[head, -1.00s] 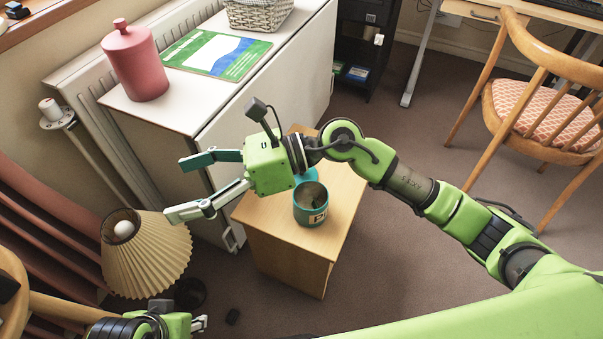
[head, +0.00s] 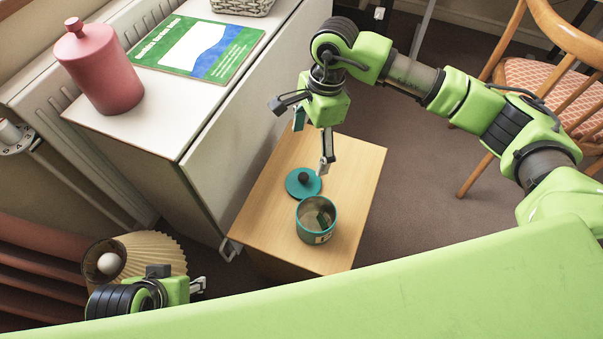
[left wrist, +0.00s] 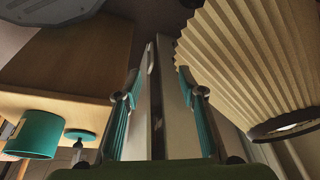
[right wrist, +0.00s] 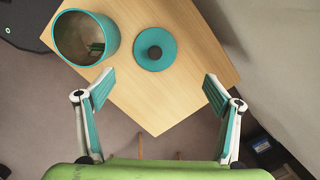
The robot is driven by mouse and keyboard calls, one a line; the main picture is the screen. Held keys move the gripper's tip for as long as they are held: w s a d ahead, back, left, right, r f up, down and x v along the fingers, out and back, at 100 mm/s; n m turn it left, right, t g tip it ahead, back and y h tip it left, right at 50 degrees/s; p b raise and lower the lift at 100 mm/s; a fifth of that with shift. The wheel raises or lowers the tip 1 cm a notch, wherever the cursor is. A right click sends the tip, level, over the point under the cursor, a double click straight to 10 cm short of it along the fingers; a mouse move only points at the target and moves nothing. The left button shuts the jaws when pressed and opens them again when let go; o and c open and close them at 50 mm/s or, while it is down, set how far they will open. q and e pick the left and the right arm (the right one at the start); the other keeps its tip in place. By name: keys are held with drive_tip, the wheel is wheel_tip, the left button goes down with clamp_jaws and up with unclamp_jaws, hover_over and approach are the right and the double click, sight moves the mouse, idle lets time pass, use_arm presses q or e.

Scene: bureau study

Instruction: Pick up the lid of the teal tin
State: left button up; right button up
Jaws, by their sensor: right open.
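The teal lid (head: 293,187) with a dark round knob lies flat on the small wooden cabinet, just behind the open teal tin (head: 317,236). In the right wrist view the lid (right wrist: 145,58) lies beyond my right fingers, with the tin (right wrist: 65,50) left of it. My right gripper (head: 311,145) points down above the cabinet near the lid, open and empty. My left gripper (head: 198,287) is low at the left, far from the lid. The left wrist view shows its fingers (left wrist: 158,88) apart with nothing between them, and the tin (left wrist: 36,135) and lid (left wrist: 80,134).
The wooden cabinet top (head: 350,180) is otherwise clear. A white cabinet (head: 170,112) behind it carries a pink canister (head: 102,75) and a green-blue booklet (head: 200,48). A pleated lampshade (head: 155,252) is close to my left gripper. A wooden chair (head: 535,75) stands at the right.

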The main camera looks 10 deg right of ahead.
sight(304, 175)
drive_tip(key=f, duration=0.4)
drive_tip(key=a+f, duration=0.1)
drive_tip(key=shift+s+f+b, duration=0.25)
drive_tip(key=shift+f+b, duration=0.15)
drive_tip(key=f, duration=0.1)
drive_tip(key=f+b, duration=0.1)
drive_tip(key=f, duration=0.1)
drive_tip(key=s+f, duration=0.1)
drive_tip(key=f, duration=0.1)
drive_tip(key=shift+a+f, duration=0.1)
drive_tip(key=shift+a, duration=0.25)
drive_tip(key=shift+f, duration=0.15)
use_arm(q)
drive_tip(key=w+d+r+t, duration=0.2)
drive_tip(key=w+t, duration=0.1)
drive_tip(key=w, duration=0.2)
drive_tip(key=w+d+r+t+h, duration=0.1)
drive_tip(key=w+r+t, duration=0.2)
drive_tip(key=w, duration=0.3)
drive_tip(key=shift+w+d+r+h, duration=0.25)
drive_tip(key=shift+w+d+h, duration=0.05)
drive_tip(key=shift+d, duration=0.1)
use_arm(e)
drive_tip(key=c, duration=1.2)
